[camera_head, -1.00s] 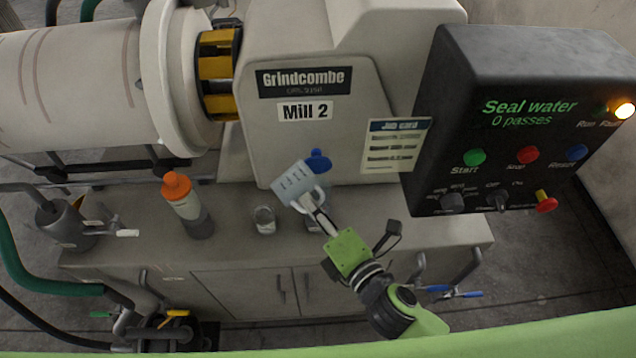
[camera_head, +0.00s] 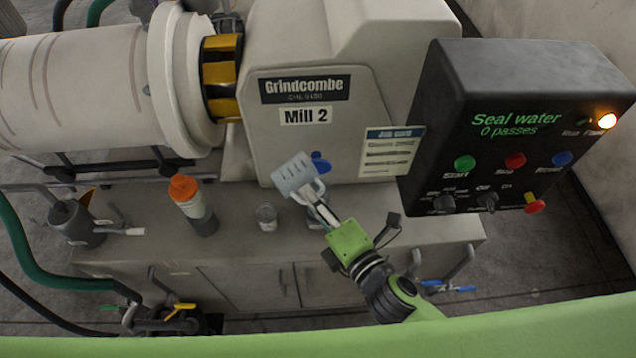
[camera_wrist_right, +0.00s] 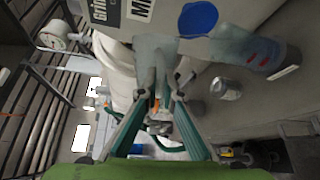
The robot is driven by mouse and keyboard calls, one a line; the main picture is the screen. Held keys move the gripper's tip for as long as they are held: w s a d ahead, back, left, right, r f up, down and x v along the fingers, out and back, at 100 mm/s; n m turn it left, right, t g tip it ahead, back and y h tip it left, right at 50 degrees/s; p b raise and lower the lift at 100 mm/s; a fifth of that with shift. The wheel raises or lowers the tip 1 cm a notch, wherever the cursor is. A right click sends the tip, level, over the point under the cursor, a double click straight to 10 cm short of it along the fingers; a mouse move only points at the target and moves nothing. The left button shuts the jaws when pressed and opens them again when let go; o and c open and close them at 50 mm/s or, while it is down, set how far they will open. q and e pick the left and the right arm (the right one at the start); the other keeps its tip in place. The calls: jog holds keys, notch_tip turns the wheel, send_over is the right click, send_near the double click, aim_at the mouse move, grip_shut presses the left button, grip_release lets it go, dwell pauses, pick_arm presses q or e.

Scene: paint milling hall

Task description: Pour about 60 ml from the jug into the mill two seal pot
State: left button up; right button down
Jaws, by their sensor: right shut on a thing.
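The clear jug (camera_head: 293,176), with graduation marks, is in the head view in front of the Mill 2 housing, tilted. My right gripper (camera_head: 320,208) is shut on its handle and holds it above the bench. In the right wrist view the pale see-through jug (camera_wrist_right: 155,62) is ahead of my right gripper fingers (camera_wrist_right: 160,98). A clear pot with red marks (camera_wrist_right: 245,47) and a raised blue lid (camera_wrist_right: 198,18) stands beside the jug there. In the head view the blue lid (camera_head: 320,164) shows just right of the jug; the pot is mostly hidden behind my gripper. No liquid stream is visible.
The black seal water panel (camera_head: 520,130) juts out at right, with an amber lamp lit. Pipes with valve levers stand at both bench ends.

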jog(key=shift+a+r+p, duration=0.1)
jog(key=shift+r+p, duration=0.3)
jog(key=shift+r, duration=0.15)
jog(key=s+a+f+n+t+h+b, duration=0.1)
jog(key=a+f+n+b, duration=0.1)
jog(key=f+n+b, duration=0.4)
jog(key=s+a+f+n+t+h+b, duration=0.1)
jog(key=a+f+n+b, duration=0.2)
jog(key=f+n+b, duration=0.4)
jog(key=shift+s+f+n+b, duration=0.15)
jog(key=shift+s+n+b, duration=0.2)
jog(key=shift+b, duration=0.95)
jog(key=shift+s, duration=0.1)
dwell(0.8)
